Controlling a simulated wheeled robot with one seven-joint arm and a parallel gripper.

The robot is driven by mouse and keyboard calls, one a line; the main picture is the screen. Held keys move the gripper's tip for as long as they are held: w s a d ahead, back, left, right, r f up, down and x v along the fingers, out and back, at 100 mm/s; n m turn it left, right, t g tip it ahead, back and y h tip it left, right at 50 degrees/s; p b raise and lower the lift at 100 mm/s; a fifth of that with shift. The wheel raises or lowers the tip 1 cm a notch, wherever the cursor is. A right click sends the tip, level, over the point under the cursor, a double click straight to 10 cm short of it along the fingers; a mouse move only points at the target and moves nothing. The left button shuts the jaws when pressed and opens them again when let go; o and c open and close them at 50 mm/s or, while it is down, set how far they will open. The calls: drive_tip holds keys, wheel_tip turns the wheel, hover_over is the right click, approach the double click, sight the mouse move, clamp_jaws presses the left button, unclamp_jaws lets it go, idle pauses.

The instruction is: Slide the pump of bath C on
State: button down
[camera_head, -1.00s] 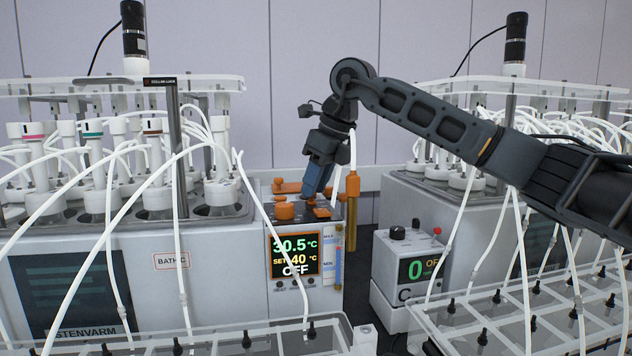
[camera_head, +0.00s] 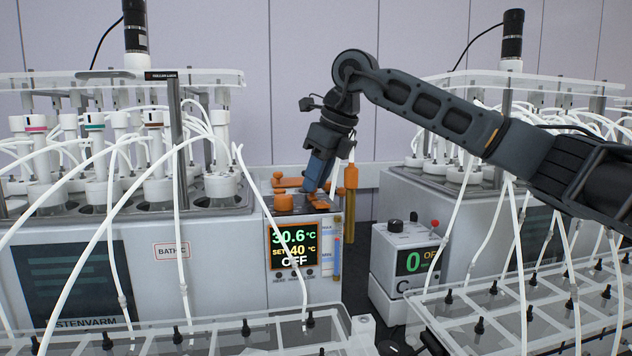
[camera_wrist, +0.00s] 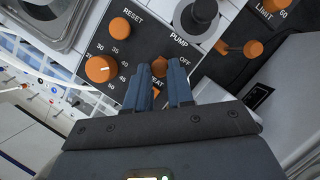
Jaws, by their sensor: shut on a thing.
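Bath C (camera_head: 215,260) has the label "BATH C" on its front, left of its display (camera_head: 293,247), which reads 30.6 °C, set 40 °C and OFF. My gripper (camera_head: 316,188) points down onto the orange-topped control panel above the display. In the wrist view, my gripper (camera_wrist: 160,70) is shut on a small orange knob (camera_wrist: 160,66), with a finger on each side. The printed words "PUMP" and "OFF" lie just right of it; a partly covered label, apparently "HEAT", lies below. The fingers hide part of the knob and its track.
Orange reset (camera_wrist: 120,27) and temperature (camera_wrist: 99,69) knobs sit left of the fingers. A black round fitting (camera_wrist: 200,17) and the limit knob (camera_wrist: 253,48) are to the right. A pump unit (camera_head: 404,260) stands right of the bath. White tubes hang in front.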

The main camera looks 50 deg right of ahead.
drive_tip(key=c, duration=1)
unclamp_jaws()
drive_tip(key=shift+s+a, duration=0.15)
drive_tip(key=shift+v, duration=3.9)
